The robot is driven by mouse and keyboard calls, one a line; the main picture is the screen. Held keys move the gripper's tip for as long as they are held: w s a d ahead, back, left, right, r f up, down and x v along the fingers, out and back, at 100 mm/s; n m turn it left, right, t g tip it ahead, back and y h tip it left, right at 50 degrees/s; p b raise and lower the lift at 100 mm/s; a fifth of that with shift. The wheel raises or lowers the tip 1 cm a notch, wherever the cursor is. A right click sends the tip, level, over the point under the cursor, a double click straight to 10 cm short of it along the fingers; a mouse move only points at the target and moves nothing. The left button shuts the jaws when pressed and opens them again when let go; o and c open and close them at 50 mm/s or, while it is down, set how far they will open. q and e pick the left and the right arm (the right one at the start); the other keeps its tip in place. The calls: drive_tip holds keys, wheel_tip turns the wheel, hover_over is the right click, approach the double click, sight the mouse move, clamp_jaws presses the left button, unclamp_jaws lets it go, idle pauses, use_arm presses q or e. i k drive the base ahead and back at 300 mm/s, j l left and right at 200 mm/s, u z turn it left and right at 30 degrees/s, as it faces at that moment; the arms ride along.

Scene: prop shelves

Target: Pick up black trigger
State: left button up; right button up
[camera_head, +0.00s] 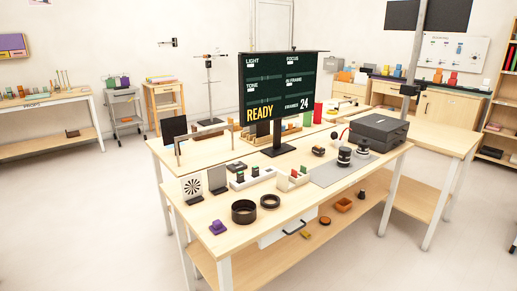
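A wooden table (222,248) with white legs fills the middle of the view. I cannot tell for sure which item is the black trigger. Small black pieces (240,177) also sit on a white strip left of the screen stand. Neither of my grippers is in view.
A black screen (279,92) stands upright on the table. A dark grey box (379,130) is at the right. Open floor lies left of the table.

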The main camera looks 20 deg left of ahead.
sight(318, 152)
drive_tip(key=z, duration=2.55)
drive_tip(key=u, duration=2.6)
drive_tip(key=i+l, duration=0.3)
drive_tip(key=i+l+u, duration=0.15)
drive_tip(key=i+l, duration=0.35)
drive_tip(key=l, duration=0.25)
drive_tip(key=i+l+u, duration=0.15)
drive_tip(key=i+l, duration=0.35)
drive_tip(key=l, duration=0.25)
drive_tip(key=i+l+u, duration=0.15)
drive_tip(key=i+l, duration=0.1)
drive_tip(key=l, duration=0.1)
